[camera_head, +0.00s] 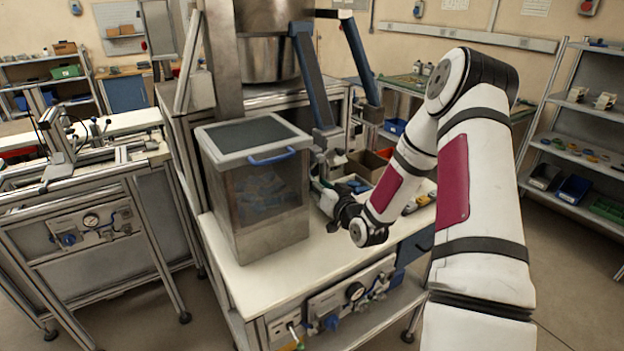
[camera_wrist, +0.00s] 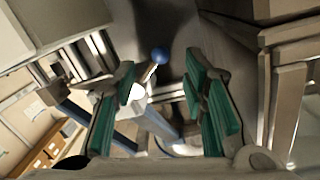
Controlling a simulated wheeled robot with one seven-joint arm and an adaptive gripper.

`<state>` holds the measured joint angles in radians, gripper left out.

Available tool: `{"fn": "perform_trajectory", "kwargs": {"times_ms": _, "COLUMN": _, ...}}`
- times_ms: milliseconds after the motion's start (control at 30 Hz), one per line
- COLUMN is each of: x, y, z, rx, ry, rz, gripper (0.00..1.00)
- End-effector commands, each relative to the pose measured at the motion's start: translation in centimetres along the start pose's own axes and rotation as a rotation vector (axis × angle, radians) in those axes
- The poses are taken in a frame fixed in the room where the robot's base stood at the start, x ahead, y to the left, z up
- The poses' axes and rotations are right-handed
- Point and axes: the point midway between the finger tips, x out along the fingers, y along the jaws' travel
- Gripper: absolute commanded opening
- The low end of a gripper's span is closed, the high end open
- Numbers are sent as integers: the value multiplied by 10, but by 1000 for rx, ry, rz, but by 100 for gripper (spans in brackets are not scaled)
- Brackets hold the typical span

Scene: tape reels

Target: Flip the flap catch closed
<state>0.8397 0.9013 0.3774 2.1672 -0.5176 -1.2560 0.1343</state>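My gripper (camera_head: 322,186) is beside the right wall of a grey box with a clear front (camera_head: 268,190), near the feet of the blue bars. In the wrist view my gripper (camera_wrist: 160,85) is open, with green pads wide apart and nothing held between them. A small lever with a blue ball end (camera_wrist: 160,56) shows in the gap, just beyond the fingertips. It may be the flap catch; I cannot tell its position for sure. In the head view the catch cannot be made out beside my gripper and arm.
The box has a dark-topped lid (camera_head: 250,133) with a blue handle (camera_head: 272,158). Two blue bars (camera_head: 308,75) rise behind my gripper by a metal drum (camera_head: 268,55). Small bins with blue parts (camera_head: 357,186) lie right of my gripper. The white bench top (camera_head: 245,280) is clear in front.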

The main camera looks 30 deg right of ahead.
Motion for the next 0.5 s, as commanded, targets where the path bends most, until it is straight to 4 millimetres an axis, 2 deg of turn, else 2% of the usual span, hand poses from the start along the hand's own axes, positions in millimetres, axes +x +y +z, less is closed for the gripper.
{"fn": "perform_trajectory", "kwargs": {"times_ms": 33, "x": -11, "y": 0, "z": 0, "rx": 0, "ry": -1, "rz": 1, "gripper": 40}}
{"fn": "perform_trajectory", "kwargs": {"times_ms": 200, "x": -43, "y": 0, "z": 0, "rx": -1, "ry": -1, "rz": 1, "gripper": 40}}
{"fn": "perform_trajectory", "kwargs": {"times_ms": 300, "x": -57, "y": 0, "z": 0, "rx": -1, "ry": 0, "rz": 1, "gripper": 40}}
{"fn": "perform_trajectory", "kwargs": {"times_ms": 500, "x": -69, "y": 0, "z": 0, "rx": -1, "ry": 1, "rz": -1, "gripper": 40}}
